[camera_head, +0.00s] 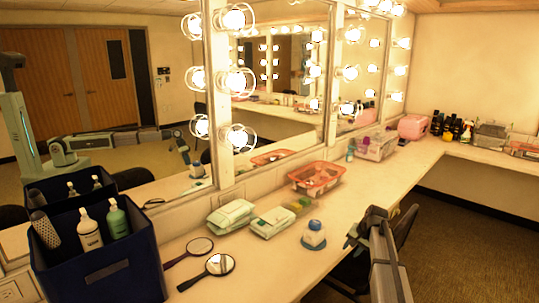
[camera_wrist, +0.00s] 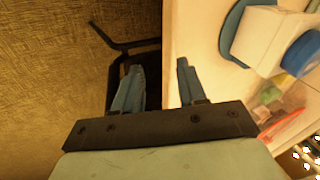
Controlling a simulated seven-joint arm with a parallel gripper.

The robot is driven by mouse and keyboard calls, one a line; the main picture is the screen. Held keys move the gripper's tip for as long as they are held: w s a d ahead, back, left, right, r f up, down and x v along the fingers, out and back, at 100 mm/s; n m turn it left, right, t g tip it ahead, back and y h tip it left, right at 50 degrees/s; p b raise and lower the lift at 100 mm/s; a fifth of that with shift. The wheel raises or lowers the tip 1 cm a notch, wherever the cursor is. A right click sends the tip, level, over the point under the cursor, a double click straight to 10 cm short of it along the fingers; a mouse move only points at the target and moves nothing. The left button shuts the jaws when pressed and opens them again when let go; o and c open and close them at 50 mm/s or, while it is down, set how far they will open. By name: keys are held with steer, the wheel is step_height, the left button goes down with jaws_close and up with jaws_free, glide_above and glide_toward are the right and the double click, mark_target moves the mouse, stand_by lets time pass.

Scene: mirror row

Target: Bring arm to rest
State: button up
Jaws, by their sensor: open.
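My gripper (camera_head: 363,228) is at the right of the head view, by the front edge of the counter (camera_head: 384,185). In the wrist view my gripper (camera_wrist: 160,85) has its two fingers spread apart with nothing between them. Below the fingers show the counter's edge, the carpet and part of a dark chair (camera_wrist: 118,62). A white block-shaped item with a blue top (camera_head: 314,235) stands on a round blue base to the left of my gripper, apart from it. It also shows in the wrist view (camera_wrist: 268,38).
A navy bin (camera_head: 95,270) with bottles stands at the left front. Two hand mirrors (camera_head: 212,272), wipe packs (camera_head: 232,215), and an orange basket (camera_head: 316,178) lie along the counter. Lit mirrors line the wall behind. A dark chair (camera_head: 402,228) stands behind my arm.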

steer(key=s+d+f, duration=0.2)
steer(key=f, duration=0.4)
steer(key=s+d+f, duration=0.3)
steer(key=f, duration=0.2)
steer(key=s+a+f+n+g, duration=0.1)
steer(key=s+a+f+g, duration=0.1)
steer(key=s+a+f, duration=0.55)
steer(key=s+a+f+n+g, duration=0.15)
steer(key=s+a+f, duration=0.25)
steer(key=s+f, duration=0.7)
steer(key=s+a+f+n+g, duration=0.1)
steer(key=s+a+f+g, duration=0.1)
steer(key=s, duration=1)
steer(key=s+a+f+n+g+h, duration=0.1)
steer(key=s+a+f+n+g, duration=0.1)
steer(key=s, duration=1)
steer(key=s+a+f+n+g+h, duration=0.1)
steer(key=s+a+f, duration=0.3)
steer(key=s, duration=0.9)
steer(key=shift+a+f+g, duration=0.25)
steer(key=shift+f+g, duration=0.6)
steer(key=shift+f, duration=0.1)
